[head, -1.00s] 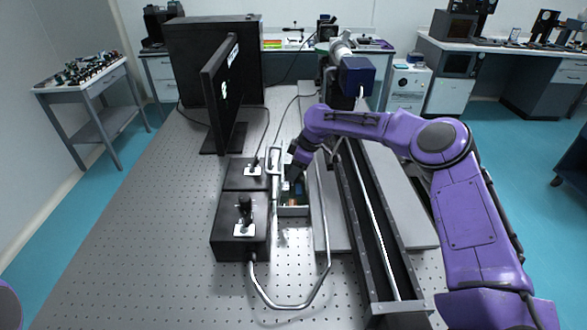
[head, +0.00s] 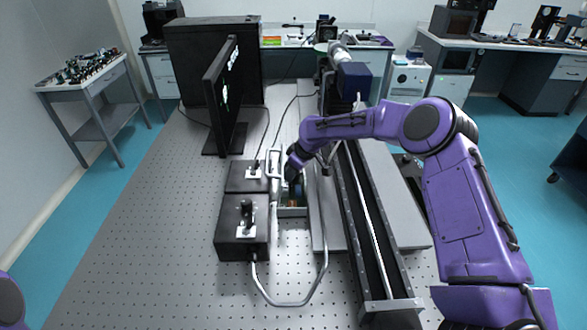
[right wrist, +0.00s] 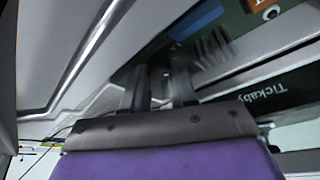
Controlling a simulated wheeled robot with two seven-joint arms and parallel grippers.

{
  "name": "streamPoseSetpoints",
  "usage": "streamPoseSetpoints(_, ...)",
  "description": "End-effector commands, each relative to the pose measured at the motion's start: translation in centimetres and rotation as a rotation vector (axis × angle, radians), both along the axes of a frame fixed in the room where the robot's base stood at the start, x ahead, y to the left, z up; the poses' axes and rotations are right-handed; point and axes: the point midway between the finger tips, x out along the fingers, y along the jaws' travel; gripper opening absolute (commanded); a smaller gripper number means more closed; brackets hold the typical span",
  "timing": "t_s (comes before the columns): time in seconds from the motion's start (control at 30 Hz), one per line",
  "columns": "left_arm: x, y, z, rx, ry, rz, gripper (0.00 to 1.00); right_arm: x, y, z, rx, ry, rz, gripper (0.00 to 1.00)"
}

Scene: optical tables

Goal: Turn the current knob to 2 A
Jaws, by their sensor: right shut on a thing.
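The power supply (head: 291,211), a grey open-fronted case with a metal handle, stands on the optical table (head: 165,230) beside two black boxes. Its panel shows close up in the right wrist view, dark green with a blue patch (right wrist: 195,20). My right gripper (head: 292,178) reaches down over the case. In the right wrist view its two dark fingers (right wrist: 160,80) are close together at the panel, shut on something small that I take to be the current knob. The knob itself is mostly hidden and blurred, so its setting cannot be read. My left gripper is out of view.
Two black boxes (head: 229,241) with small levers stand left of the case. A monitor (head: 222,95) stands behind them. A long black rail (head: 370,235) and a bent metal tube (head: 290,304) lie close on the right and front. The table's left part is clear.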

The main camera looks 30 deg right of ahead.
Motion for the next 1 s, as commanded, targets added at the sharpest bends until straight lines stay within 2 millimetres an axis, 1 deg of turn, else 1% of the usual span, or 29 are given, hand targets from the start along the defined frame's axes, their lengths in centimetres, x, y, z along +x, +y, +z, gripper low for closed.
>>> streamPoseSetpoints(0.13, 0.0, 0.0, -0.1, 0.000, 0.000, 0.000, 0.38, 0.0, 0.1, -0.1, 0.002, 0.000, 0.002, 0.00)
streamPoseSetpoints(0.17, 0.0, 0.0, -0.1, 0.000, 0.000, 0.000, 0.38, 0.0, 0.1, -0.1, 0.002, -0.001, 0.002, 0.34)
streamPoseSetpoints(0.2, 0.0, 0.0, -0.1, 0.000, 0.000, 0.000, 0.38, 0.0, 0.1, -0.1, 0.002, 0.000, 0.002, 0.38)
streamPoseSetpoints(0.53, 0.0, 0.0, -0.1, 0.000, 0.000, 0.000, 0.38, 0.0, 0.0, -0.1, 0.001, -0.001, 0.004, 0.38)
streamPoseSetpoints(0.6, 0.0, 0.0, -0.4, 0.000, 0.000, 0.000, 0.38, 0.0, 0.0, -0.2, 0.002, -0.001, 0.017, 0.38)
streamPoseSetpoints(0.67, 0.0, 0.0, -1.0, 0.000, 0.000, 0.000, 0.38, 0.1, 0.0, -0.5, 0.005, -0.001, 0.054, 0.38)
streamPoseSetpoints(0.73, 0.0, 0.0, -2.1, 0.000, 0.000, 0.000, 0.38, 0.1, -0.1, -0.8, 0.006, -0.001, 0.128, 0.38)
streamPoseSetpoints(0.9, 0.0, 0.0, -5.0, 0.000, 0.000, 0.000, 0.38, 0.2, -0.3, -1.0, 0.006, -0.003, 0.390, 0.38)
streamPoseSetpoints(0.93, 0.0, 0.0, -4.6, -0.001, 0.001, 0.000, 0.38, 0.2, -0.5, 0.3, 0.002, -0.008, 0.403, 0.38)
streamPoseSetpoints(1.0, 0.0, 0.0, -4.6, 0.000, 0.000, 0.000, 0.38, -0.2, -1.0, 2.2, -0.001, -0.007, 0.399, 0.38)
